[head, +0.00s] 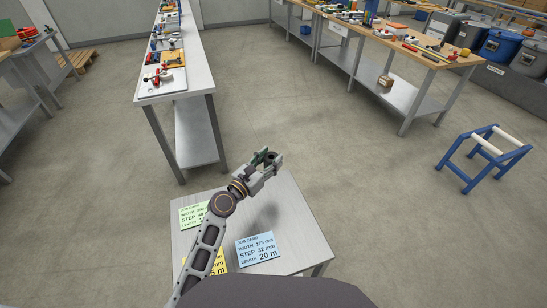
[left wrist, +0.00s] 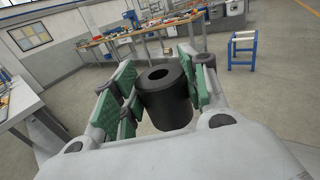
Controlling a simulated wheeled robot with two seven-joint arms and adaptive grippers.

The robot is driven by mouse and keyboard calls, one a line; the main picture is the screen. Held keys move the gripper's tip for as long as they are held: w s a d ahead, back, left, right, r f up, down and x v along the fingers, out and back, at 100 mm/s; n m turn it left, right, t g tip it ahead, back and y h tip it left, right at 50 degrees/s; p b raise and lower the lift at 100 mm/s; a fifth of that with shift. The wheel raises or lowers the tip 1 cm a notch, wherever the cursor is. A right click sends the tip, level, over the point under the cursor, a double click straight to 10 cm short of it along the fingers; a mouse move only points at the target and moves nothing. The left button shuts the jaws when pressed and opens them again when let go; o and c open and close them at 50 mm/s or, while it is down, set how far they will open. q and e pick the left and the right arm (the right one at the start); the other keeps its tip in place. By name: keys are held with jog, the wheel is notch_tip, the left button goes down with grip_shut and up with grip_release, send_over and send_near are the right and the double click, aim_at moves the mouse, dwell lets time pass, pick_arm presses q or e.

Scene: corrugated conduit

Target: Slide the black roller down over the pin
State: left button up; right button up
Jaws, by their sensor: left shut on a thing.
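The black roller (left wrist: 166,102) is a short, thick cylinder with a round hole in its top end. In the left wrist view it sits between the green finger pads of my left gripper (left wrist: 162,82), which is shut on it. In the head view my left gripper (head: 265,167) is above the far part of a small grey table, and the roller is a small dark shape at its fingertips. I cannot make out the pin in either view. My right gripper is not in view.
The small grey table (head: 295,232) holds a green card (head: 190,214), a blue card (head: 258,249) and a partly hidden yellow card. Its right side is bare. A long bench (head: 200,78) with parts stands beyond at left, a wooden-topped bench (head: 440,60) at far right, a blue stand (head: 470,170) at right.

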pick_arm(q)
jog(key=shift+s+a+r+n+t+y+p, duration=0.35)
jog(key=shift+a+r+y+p, duration=0.1)
jog(key=shift+a, duration=0.15)
jog(key=s+a+n+t+y+p, duration=0.1)
jog(key=s+a+n+y+p, duration=0.2)
jog(key=a, duration=0.5)
jog(key=s+a+r+n+t+y+p, duration=0.1)
jog(key=s+a+n+y+p, duration=0.2)
jog(key=s+a+y+p, duration=0.2)
jog(key=s+a+y, duration=0.1)
jog(key=a, duration=0.2)
jog(key=shift+p, duration=0.4)
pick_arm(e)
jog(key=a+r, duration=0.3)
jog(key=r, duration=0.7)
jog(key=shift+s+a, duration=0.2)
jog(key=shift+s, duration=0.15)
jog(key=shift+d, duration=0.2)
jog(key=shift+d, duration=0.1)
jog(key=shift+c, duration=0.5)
pick_arm(q)
jog(key=shift+r, duration=0.1)
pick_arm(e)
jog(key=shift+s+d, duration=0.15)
